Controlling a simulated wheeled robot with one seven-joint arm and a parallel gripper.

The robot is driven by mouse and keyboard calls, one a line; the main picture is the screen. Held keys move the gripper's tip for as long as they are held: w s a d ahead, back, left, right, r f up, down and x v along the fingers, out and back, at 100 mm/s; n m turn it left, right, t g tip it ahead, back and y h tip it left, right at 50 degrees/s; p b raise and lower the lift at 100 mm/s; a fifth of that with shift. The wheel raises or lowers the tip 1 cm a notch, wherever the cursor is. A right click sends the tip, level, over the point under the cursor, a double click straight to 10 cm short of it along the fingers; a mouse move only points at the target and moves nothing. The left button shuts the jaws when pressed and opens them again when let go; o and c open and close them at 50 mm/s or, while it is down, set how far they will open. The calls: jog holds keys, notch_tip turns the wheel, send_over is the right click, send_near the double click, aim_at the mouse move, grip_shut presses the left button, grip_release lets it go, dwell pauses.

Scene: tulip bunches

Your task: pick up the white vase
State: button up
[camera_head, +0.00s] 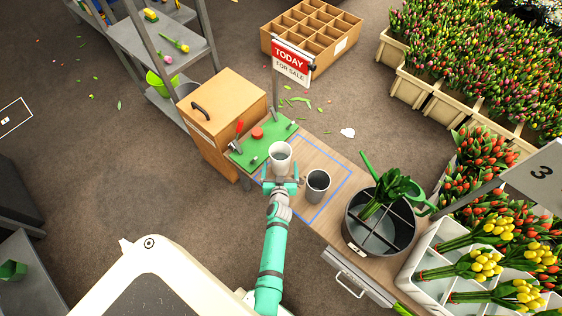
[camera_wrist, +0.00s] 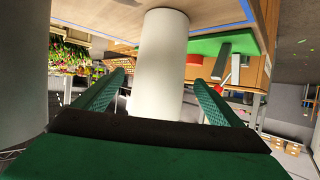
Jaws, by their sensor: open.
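The white vase (camera_head: 279,158) stands upright on the wooden table, near its left end. My gripper (camera_head: 281,183) is at the near side of the vase, low by the table. In the wrist view, which looks upside down, the white vase (camera_wrist: 160,60) fills the middle. My open fingers (camera_wrist: 160,85) show one on each side of it, with gaps between fingers and vase. How deep the vase sits between the fingers is hard to tell.
A grey cup-like vase (camera_head: 318,186) stands close to the right of my gripper, inside the blue outline (camera_head: 330,211). A green board (camera_head: 262,143) with tools lies behind left. A round divided bin (camera_head: 380,237) with green stems is to the right.

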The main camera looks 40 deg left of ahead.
aim_at(280, 153)
jog(key=shift+x, duration=1.1)
jog(key=shift+r+x, duration=0.2)
jog(key=shift+x, duration=1.25)
jog(key=shift+w, duration=0.1)
jog(key=shift+c, duration=0.9)
jog(key=c, duration=1.5)
jog(key=shift+a+r, duration=0.1)
jog(key=shift+r, duration=0.05)
jog(key=shift+c, duration=0.7)
